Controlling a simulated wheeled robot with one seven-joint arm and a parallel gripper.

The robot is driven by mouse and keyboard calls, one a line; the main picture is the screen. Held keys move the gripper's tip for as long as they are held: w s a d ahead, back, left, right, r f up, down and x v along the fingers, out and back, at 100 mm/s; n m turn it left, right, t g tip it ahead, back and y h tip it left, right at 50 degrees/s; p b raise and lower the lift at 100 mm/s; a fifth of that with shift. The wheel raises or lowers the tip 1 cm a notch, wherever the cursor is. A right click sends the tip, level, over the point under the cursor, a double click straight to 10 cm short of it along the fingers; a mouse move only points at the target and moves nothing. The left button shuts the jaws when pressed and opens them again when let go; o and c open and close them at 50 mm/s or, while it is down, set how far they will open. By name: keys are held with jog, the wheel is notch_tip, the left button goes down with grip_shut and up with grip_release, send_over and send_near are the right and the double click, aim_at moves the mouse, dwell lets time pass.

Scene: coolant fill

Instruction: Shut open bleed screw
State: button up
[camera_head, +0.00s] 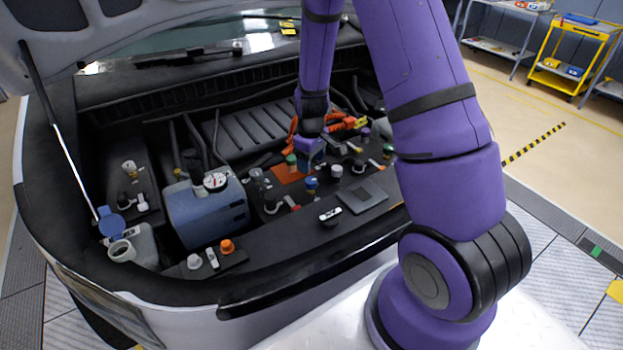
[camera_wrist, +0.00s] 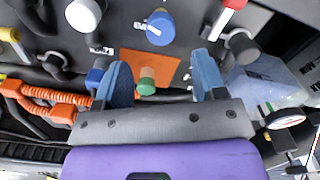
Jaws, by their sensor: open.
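My gripper (camera_wrist: 162,76) is open, with its two blue fingers apart and nothing held between them. In the wrist view a green knob (camera_wrist: 147,84) on an orange plate (camera_wrist: 170,62) shows between the fingers, nearer the left one; I cannot tell if it lies at finger depth. A blue knob (camera_wrist: 160,27) with a white mark is beyond the fingertips. In the head view my gripper (camera_head: 311,152) is over the engine bay, beside the green knob (camera_head: 291,160) and behind the blue knob (camera_head: 311,183). No label tells me which fitting is the bleed screw.
Orange hoses (camera_wrist: 45,95) lie left. A blue-grey coolant tank (camera_head: 205,212) with a gauge stands left in the bay. The propped hood is above.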

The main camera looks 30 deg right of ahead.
aim_at(311, 180)
notch_tip(311, 180, down, 8)
jog(key=shift+r, duration=0.2)
dwell(0.3)
jog(key=c, duration=0.9)
